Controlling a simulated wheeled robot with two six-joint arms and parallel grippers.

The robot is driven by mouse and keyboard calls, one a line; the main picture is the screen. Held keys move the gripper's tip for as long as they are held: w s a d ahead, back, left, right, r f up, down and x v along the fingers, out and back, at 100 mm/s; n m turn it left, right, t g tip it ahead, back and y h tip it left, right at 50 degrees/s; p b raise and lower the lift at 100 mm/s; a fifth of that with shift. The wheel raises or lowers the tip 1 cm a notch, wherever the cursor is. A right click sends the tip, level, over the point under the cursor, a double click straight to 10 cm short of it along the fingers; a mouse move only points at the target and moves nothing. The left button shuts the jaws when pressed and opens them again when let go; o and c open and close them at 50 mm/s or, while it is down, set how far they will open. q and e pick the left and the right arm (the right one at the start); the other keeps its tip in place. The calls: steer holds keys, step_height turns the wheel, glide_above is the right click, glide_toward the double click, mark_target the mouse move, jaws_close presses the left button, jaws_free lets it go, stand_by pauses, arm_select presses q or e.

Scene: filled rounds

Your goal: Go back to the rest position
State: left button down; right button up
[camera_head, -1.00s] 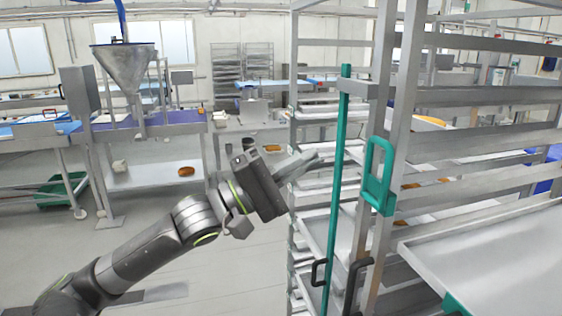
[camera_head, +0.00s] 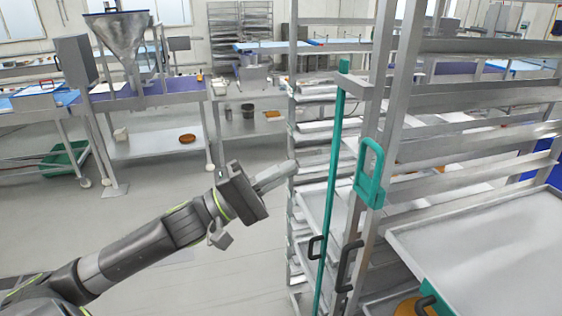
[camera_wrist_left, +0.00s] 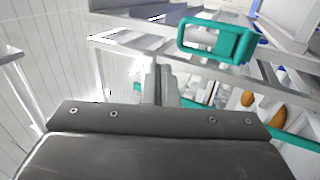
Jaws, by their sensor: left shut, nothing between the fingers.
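My left gripper (camera_head: 276,176) reaches in from the left in the head view, its fingers shut and empty. Its fingertips are close to the left side of the tall metal rack (camera_head: 389,110); I cannot tell whether they touch it. In the left wrist view the closed fingers (camera_wrist_left: 158,84) show above the dark gripper body, with rack rails beyond. My right gripper is not in view.
The rack has a green post (camera_head: 334,190) and a green handle (camera_head: 369,173). A metal tray (camera_head: 490,250) juts out at the right. A steel hopper (camera_head: 119,36) stands over a bench at the left. A green crate (camera_head: 65,159) is below. The floor between is clear.

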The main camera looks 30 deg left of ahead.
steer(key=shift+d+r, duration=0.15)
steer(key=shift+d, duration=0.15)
